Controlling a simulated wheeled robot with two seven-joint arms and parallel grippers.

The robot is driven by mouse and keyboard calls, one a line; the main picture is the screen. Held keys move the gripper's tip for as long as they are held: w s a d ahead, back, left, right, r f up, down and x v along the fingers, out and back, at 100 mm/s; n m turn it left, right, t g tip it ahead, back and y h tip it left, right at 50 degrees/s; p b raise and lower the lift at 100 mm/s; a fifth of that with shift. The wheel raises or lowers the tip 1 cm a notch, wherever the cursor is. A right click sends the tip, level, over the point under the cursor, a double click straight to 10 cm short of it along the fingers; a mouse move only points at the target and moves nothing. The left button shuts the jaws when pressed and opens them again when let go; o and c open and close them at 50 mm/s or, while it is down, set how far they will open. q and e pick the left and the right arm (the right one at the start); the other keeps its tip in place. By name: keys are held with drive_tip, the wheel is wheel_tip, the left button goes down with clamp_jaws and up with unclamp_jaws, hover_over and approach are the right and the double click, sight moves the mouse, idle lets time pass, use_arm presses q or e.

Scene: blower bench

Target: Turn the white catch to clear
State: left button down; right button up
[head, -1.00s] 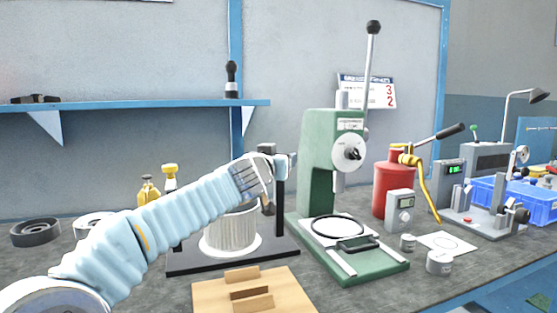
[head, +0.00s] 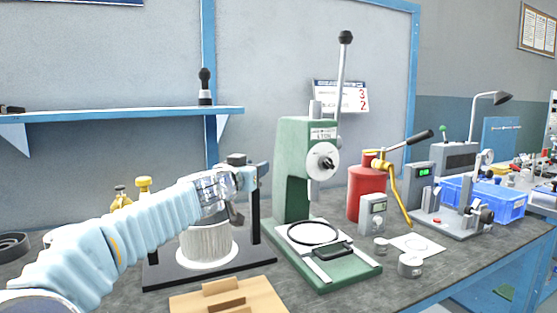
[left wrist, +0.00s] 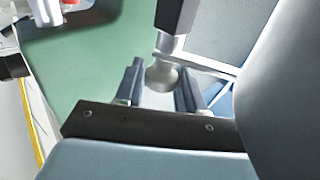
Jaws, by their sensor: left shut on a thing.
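My left gripper (head: 248,178) is at the top of a black stand (head: 255,215) that has an upright post and a flat base. In the left wrist view its two dark fingers (left wrist: 160,88) stand on either side of a pale, rounded catch (left wrist: 162,75), and the gripper is shut on it. The catch sits at the end of a dark bar (left wrist: 175,15). In the head view the gripper mostly hides the catch, and its exact angle cannot be told. A white pleated cylinder (head: 207,247) stands on the base below. My right gripper is not in view.
A green lever press (head: 294,165) stands right of the black stand. A wooden block (head: 230,300) lies in front. A blue shelf (head: 120,115) runs along the wall.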

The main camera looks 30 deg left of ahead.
use_arm(q)
drive_tip(key=shift+s+a+r+m+h, duration=0.1)
drive_tip(key=shift+r+m+h, duration=0.2)
drive_tip(key=shift+h, duration=0.1)
drive_tip(key=shift+f+m+h, duration=0.15)
drive_tip(key=shift+m+h, duration=0.25)
drive_tip(key=shift+h, duration=0.3)
drive_tip(key=c, duration=0.8)
unclamp_jaws()
drive_tip(key=shift+f, duration=0.1)
drive_tip(key=s, duration=0.4)
drive_tip(key=s+b, duration=0.1)
drive_tip(key=s, duration=0.4)
drive_tip(key=s+d+b, duration=0.1)
drive_tip(key=s, duration=0.3)
drive_tip(key=shift+s, duration=0.35)
